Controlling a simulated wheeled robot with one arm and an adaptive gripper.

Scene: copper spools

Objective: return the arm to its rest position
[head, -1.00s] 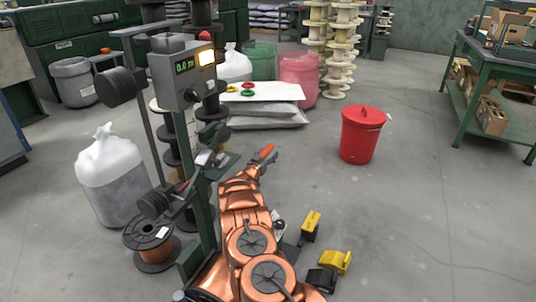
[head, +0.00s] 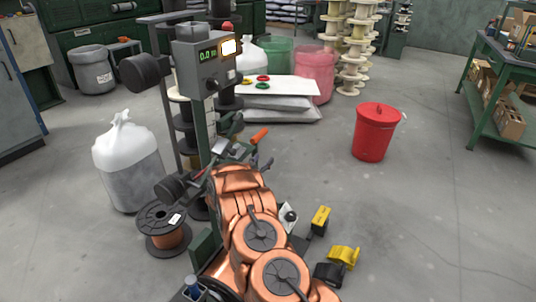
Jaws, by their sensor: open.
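My copper-coloured arm reaches forward from the bottom middle of the head view, its links bunched close together. My gripper (head: 262,163) is small and dark at the arm's far end, beside the green winding machine (head: 206,135). It is open, and I see nothing between its fingers. An orange handle (head: 258,135) shows just beyond it; whether they touch I cannot tell. A spool of copper wire (head: 165,238) stands on the floor to the left of my arm.
A red lidded bin (head: 374,132) stands right of centre. Yellow-and-black parts (head: 342,258) lie close to my arm's right. A green workbench (head: 505,85) is at far right. The floor between is mostly clear.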

